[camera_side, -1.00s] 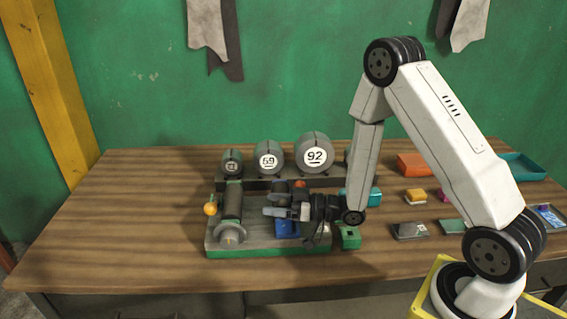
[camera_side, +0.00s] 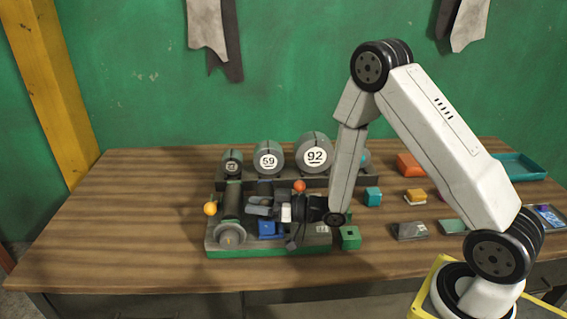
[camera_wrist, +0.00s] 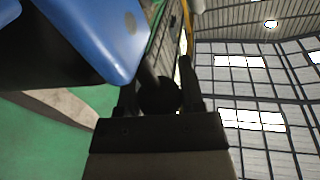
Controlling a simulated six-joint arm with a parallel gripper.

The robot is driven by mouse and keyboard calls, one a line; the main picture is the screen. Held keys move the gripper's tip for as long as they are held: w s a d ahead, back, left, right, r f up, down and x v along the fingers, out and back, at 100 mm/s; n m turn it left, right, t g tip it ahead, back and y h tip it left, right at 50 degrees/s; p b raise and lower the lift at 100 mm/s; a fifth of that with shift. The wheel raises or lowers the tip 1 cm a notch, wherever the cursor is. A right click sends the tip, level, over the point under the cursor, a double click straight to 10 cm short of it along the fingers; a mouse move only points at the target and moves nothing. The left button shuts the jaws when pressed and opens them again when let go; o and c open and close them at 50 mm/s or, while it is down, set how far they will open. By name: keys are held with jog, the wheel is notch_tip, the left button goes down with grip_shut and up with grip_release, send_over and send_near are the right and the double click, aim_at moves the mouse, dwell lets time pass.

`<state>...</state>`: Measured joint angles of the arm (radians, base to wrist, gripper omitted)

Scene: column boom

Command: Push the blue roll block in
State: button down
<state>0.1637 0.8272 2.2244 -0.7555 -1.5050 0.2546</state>
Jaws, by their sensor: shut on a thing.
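The blue roll block (camera_side: 267,229) sits on the grey and green machine base (camera_side: 285,250), just right of the dark upright roller (camera_side: 232,203). A gap to the roller cannot be judged. My gripper (camera_side: 260,206) is above the block, its fingers pointing left toward the roller. In the wrist view the fingers (camera_wrist: 158,85) are shut around a dark round knob (camera_wrist: 160,98) with a grey stem. The blue block (camera_wrist: 95,40) fills the upper left there. Where the knob joins the block is hidden.
Grey rolls, two marked 59 (camera_side: 268,160) and 92 (camera_side: 314,155), stand on a rack close behind the base. A green block (camera_side: 350,238) is at right. The table's left side is clear.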

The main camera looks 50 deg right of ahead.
jog(key=shift+w+a, duration=0.4)
jog(key=shift+w, duration=0.05)
jog(key=shift+c, duration=1.2)
grip_release()
jog(key=shift+s, duration=0.1)
jog(key=v, duration=0.7)
jog(key=shift+s+d, duration=0.2)
jog(key=shift+s, duration=0.1)
jog(key=shift+w, duration=0.1)
